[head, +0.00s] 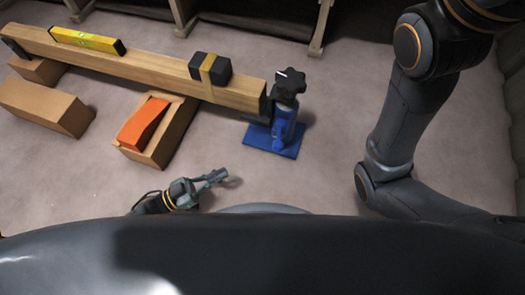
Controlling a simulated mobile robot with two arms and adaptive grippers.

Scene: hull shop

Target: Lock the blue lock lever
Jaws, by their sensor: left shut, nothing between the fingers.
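A blue stand (284,125) with a dark star-shaped knob (290,83) on top stands upright on a blue base plate (290,153), at the right end of a long wooden beam. The blue lock lever cannot be told apart from the rest of the blue stand at this size. My left gripper (220,176) is low at the bottom centre, shut and empty. It is apart from the stand, nearer to me and to its left. My right arm comes in at the right, but its gripper is out of view.
The wooden beam (150,68) carries a yellow level (87,40) and a black block with a yellow strap (210,68). An orange wedge (143,123) lies on a wooden block (172,140). Another block (45,105) lies left. The floor around my left gripper is clear.

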